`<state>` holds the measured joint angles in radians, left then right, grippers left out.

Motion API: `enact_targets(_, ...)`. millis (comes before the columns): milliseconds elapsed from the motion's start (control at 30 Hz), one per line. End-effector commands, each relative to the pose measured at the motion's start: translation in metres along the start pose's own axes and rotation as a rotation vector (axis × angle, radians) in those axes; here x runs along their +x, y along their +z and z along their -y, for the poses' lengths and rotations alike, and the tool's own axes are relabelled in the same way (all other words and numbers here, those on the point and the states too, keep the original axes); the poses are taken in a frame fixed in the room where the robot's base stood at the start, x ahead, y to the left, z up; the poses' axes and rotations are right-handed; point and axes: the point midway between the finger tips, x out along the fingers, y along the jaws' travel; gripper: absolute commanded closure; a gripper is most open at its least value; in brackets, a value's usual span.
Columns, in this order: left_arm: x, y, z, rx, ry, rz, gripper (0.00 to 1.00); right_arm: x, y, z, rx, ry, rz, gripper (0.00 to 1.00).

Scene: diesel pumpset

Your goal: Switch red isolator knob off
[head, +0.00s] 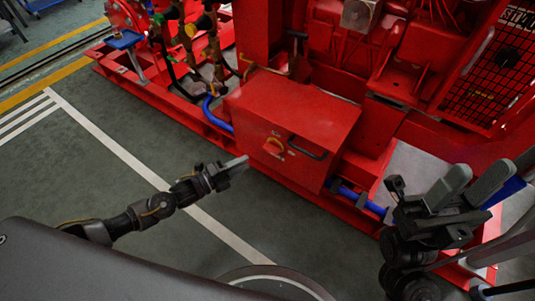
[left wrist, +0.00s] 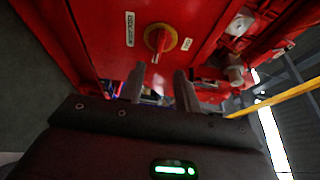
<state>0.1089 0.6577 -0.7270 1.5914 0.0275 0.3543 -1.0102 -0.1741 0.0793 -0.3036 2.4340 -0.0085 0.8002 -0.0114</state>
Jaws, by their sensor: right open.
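The red isolator knob (head: 273,146) sits on a yellow round plate on the front face of a red box (head: 295,108). In the left wrist view the knob (left wrist: 158,40) lies ahead of the fingertips, its grip running roughly up and down the picture. My left gripper (head: 238,163) is just left of and slightly below the knob in the head view. In the left wrist view its two fingers (left wrist: 160,80) are apart with nothing between them, and they do not appear to touch the knob. My right gripper (head: 470,183) is open and empty at the right, away from the box.
A dark handle (head: 308,149) sticks out from the box face right of the knob. Blue hoses (head: 358,200) run along the red base frame. A mesh guard (head: 490,75) is at the upper right. The grey floor (head: 110,180) left of the box is clear.

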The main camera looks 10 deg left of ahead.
Motion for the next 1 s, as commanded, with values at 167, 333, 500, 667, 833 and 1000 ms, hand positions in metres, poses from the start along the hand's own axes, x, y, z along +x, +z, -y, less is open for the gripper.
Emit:
enact_targets(167, 0.028, 0.0, -0.003, -0.002, -0.002, 0.0, 0.67, -0.001, 0.002, 0.0, -0.003, -0.007, -0.02, 0.59)
enact_targets(333, 0.061, 0.0, -0.003, -0.002, -0.003, 0.001, 0.67, 0.001, 0.004, 0.001, -0.006, -0.017, -0.045, 0.59)
enact_targets(500, 0.086, 0.0, -0.003, -0.003, -0.001, 0.001, 0.67, 0.004, 0.006, 0.001, -0.009, -0.026, -0.063, 0.59)
enact_targets(667, 0.099, 0.0, -0.002, -0.003, 0.002, 0.001, 0.67, 0.006, 0.007, 0.002, -0.01, -0.032, -0.07, 0.59)
enact_targets(833, 0.102, 0.0, -0.001, -0.003, 0.002, 0.001, 0.67, 0.008, 0.007, 0.002, -0.011, -0.034, -0.074, 0.59)
enact_targets(1000, 0.102, 0.0, -0.001, -0.003, 0.002, 0.001, 0.67, 0.01, 0.006, 0.002, -0.011, -0.035, -0.084, 0.59)
